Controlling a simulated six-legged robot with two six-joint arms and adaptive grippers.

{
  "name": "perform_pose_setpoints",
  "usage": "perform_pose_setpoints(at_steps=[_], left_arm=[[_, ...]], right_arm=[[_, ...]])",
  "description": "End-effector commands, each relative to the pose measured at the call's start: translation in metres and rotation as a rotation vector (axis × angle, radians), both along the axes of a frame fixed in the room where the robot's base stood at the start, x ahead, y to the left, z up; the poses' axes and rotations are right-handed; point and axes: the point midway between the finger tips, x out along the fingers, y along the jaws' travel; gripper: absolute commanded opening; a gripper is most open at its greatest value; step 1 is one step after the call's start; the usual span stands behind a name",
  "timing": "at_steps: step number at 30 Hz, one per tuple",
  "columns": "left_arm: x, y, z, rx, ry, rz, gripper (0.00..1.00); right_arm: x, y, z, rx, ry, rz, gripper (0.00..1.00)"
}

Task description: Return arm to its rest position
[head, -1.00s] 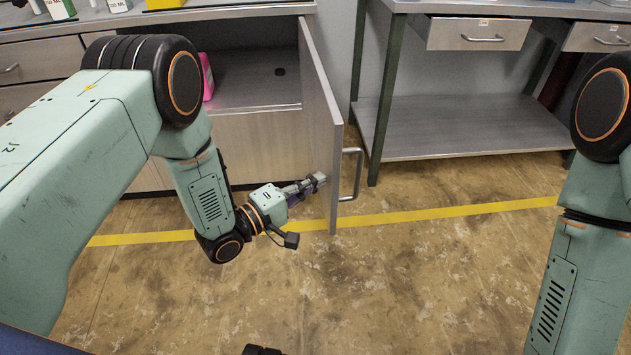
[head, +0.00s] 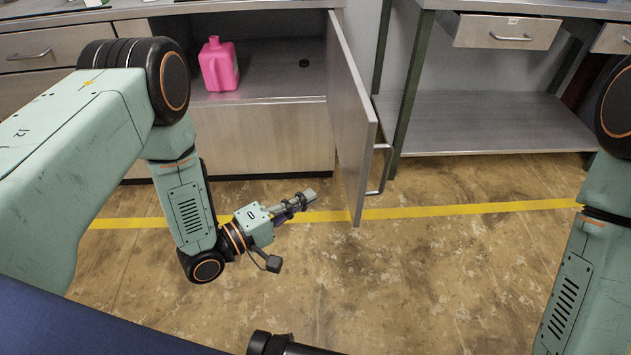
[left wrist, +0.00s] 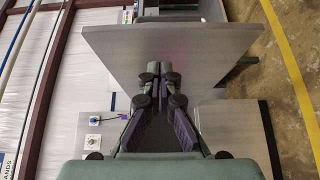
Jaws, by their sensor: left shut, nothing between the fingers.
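My left arm comes in from the left in the head view. Its left gripper (head: 306,197) is shut and empty, held in the air over the floor in front of the cabinet. In the left wrist view the left gripper (left wrist: 159,68) has its fingers together, pointing toward the open cabinet door (left wrist: 180,48). The same cabinet door (head: 352,115) stands swung open in the head view, to the right of the gripper and apart from it. Part of my right arm shows at the right edge; its gripper cannot be made out.
A pink jug (head: 219,66) stands upright inside the open cabinet (head: 265,135). The door handle (head: 382,168) faces right. A metal table with a lower shelf (head: 490,124) and drawers (head: 506,31) stands at the right. A yellow line (head: 430,211) crosses the otherwise clear floor.

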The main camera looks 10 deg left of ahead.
Motion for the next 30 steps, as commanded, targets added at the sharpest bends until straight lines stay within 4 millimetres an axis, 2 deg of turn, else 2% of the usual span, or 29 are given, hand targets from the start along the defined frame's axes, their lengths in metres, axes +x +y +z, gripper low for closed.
perform_pose_setpoints(at_steps=[6,14,17,20,23,26,29,30], left_arm=[[-0.017,0.010,0.000,0.000,0.001,0.003,0.00],[-0.020,0.011,0.000,0.005,-0.004,0.000,0.00],[-0.020,0.012,-0.005,0.063,-0.030,-0.004,0.00],[-0.021,0.016,-0.027,0.244,-0.043,0.012,0.00],[-0.036,0.027,-0.065,0.504,0.009,0.019,0.00],[-0.065,0.040,-0.102,0.764,0.099,-0.024,0.00],[-0.108,0.054,-0.130,1.005,0.216,-0.128,0.00],[-0.130,0.060,-0.139,1.093,0.271,-0.187,0.00]], right_arm=[[0.000,0.000,0.004,0.000,0.000,0.000,0.40],[0.000,0.000,0.004,0.000,0.000,0.000,0.40],[0.000,0.000,0.004,0.000,0.000,0.000,0.40],[0.000,0.000,0.004,0.000,0.000,0.000,0.40],[0.000,0.000,0.004,0.000,0.000,0.000,0.40],[0.000,0.000,0.004,0.000,0.000,0.000,0.40],[0.000,0.000,0.004,0.000,0.000,0.000,0.40],[0.000,0.000,0.004,0.000,0.000,0.000,0.40]])
